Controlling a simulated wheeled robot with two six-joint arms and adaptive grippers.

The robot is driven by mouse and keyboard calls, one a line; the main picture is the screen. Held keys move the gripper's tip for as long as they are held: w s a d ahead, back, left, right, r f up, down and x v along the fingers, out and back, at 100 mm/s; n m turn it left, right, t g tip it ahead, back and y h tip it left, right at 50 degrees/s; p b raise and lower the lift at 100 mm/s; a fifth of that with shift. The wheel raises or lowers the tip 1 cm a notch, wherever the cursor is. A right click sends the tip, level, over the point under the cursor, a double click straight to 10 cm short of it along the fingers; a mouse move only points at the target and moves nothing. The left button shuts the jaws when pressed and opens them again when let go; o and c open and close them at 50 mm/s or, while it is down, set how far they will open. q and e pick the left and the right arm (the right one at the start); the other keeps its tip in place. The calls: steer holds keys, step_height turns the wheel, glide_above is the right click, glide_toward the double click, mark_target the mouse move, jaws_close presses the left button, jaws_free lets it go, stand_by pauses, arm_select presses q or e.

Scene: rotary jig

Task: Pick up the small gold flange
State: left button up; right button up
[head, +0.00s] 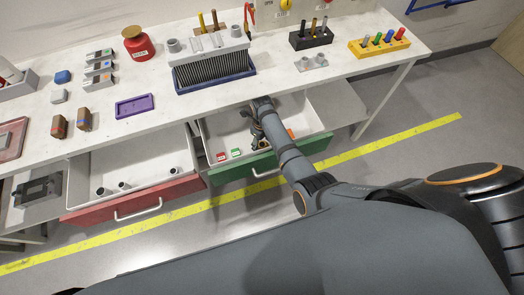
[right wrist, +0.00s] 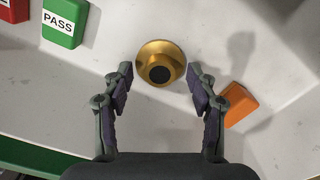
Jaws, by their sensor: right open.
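The small gold flange (right wrist: 161,63) lies on the white floor of the open green-fronted drawer (head: 303,145). It is a round golden disc with a raised collar and a dark centre hole. My right gripper (right wrist: 160,80) is open above the drawer floor, with its fingertips to either side of the flange's near edge in the right wrist view. Nothing is between its fingers apart from the view of the flange; I cannot tell the height gap. In the head view my right gripper (head: 258,136) reaches down into this drawer and partly covers the flange. My left gripper is not in view.
In the drawer, a green PASS block (right wrist: 65,22) and a red block (right wrist: 13,9) lie left of the flange, and an orange block (right wrist: 238,104) lies close to the right finger. An open red-fronted drawer (head: 135,203) stands to the left. The workbench (head: 285,75) is above.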

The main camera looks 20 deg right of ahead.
steer(key=shift+c, duration=0.3)
jaws_close()
stand_by(0.3)
